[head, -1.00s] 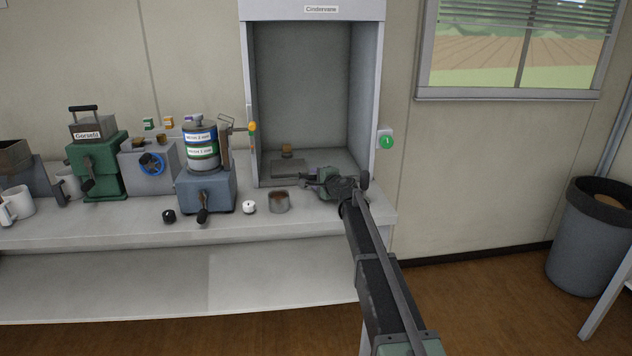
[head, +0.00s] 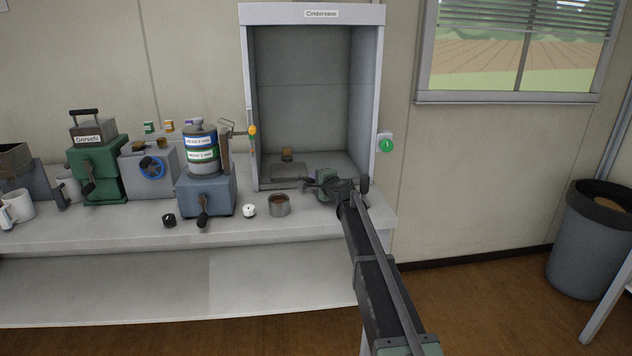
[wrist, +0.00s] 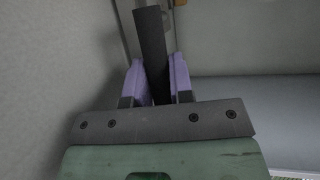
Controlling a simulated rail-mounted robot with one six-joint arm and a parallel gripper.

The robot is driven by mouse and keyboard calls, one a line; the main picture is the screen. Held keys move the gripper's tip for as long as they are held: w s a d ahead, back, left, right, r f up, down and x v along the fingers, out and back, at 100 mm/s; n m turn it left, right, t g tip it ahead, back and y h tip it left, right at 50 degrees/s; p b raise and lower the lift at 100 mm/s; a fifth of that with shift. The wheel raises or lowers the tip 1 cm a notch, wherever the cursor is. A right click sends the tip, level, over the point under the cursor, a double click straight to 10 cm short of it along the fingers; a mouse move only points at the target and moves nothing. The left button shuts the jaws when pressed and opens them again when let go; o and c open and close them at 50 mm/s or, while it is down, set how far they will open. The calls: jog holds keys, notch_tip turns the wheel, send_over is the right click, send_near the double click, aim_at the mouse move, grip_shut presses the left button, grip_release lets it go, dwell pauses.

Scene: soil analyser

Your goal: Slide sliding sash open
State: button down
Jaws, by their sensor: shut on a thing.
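The tall pale cabinet (head: 379,80) labelled Cindervane stands at the back of the bench. Its front looks see-through or open, and I cannot make out the sash pane or how high its edge stands. My gripper (head: 309,182) is low at the cabinet's front, right of the middle. In the wrist view my gripper (wrist: 154,82) has its purple pads shut on a dark straight bar (wrist: 151,40), which looks like the sash handle. The bar's far end is against a pale surface. In the head view the bar is too small to tell apart from the fingers.
A round tin (head: 279,205) and a white-topped knob (head: 249,211) sit on the bench in front of the cabinet. A grey-blue machine with stacked canisters (head: 207,194) stands left. A bin (head: 590,240) stands far right.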

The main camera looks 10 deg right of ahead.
notch_tip(320, 180, up, 30)
jog(key=p, duration=2.9)
jog(key=shift+f, duration=0.1)
jog(key=c, duration=1)
grip_release()
jog(key=p+v, duration=0.2)
jog(key=v, duration=0.8)
jog(key=shift+s+d, duration=0.15)
jog(key=shift+s, duration=0.2)
